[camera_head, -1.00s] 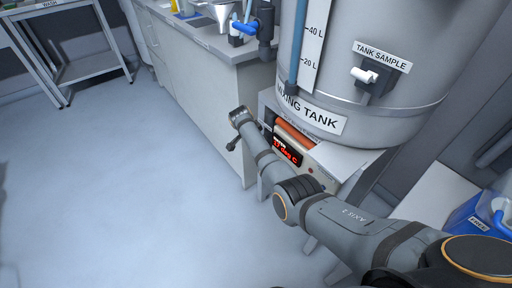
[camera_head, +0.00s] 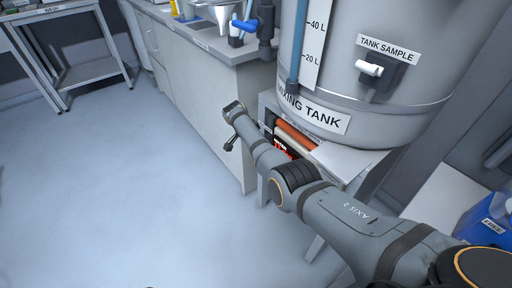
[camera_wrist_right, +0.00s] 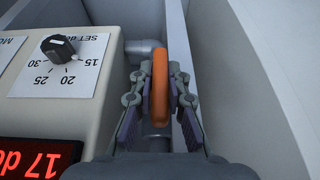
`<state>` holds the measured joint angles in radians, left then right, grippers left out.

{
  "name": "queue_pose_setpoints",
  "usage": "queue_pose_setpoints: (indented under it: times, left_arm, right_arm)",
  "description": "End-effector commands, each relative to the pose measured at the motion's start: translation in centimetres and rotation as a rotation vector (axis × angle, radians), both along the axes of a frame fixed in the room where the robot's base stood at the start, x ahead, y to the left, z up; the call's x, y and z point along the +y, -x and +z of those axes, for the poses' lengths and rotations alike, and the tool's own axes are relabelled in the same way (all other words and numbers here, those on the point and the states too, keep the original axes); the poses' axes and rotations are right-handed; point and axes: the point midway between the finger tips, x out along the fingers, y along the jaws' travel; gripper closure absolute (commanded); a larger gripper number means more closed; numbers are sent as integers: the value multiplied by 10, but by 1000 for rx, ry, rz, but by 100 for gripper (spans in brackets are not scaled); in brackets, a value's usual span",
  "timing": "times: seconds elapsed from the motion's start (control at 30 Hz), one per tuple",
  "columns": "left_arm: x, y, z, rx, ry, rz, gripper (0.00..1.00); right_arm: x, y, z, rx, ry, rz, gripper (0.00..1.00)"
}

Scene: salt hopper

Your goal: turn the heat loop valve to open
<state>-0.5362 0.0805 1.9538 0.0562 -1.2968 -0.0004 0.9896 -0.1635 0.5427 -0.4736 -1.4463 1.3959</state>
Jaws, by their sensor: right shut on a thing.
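The heat loop valve's orange handle (camera_wrist_right: 160,88) is in the middle of the right wrist view. It runs up and down in that picture, over a grey pipe (camera_wrist_right: 157,142). My right gripper (camera_wrist_right: 160,92) has one finger on each side of the handle and is shut on it. The valve body is mostly hidden below the handle and fingers. My left gripper is in neither view.
Left of the handle is a control box with a black set dial (camera_wrist_right: 58,48) and a red display (camera_wrist_right: 40,157) reading about 17 deg. A pale wall (camera_wrist_right: 235,80) stands close on the right. In the head view, a bench (camera_head: 205,75) stands beyond my arm; floor at left is clear.

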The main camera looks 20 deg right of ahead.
Motion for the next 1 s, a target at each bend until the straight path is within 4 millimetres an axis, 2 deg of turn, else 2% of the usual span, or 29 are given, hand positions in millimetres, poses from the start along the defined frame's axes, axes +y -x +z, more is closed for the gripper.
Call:
queue_pose_setpoints:
  times: [0.03, 0.2, 0.57, 0.67, 1.0]
  left_arm:
    - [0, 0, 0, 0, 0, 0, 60]
    - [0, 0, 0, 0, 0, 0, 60]
    - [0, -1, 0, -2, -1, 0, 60]
    - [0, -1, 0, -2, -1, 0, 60]
    - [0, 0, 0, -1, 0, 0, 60]
  right_arm:
    - [0, 2, -3, 7, -1, -1, 84]
    - [0, 1, -2, 5, 0, -1, 62]
    - [3, 0, 5, -3, -2, 0, 62]
    - [9, 2, 18, -3, -2, 2, 62]
    - [36, 14, 91, -1, -1, 0, 62]
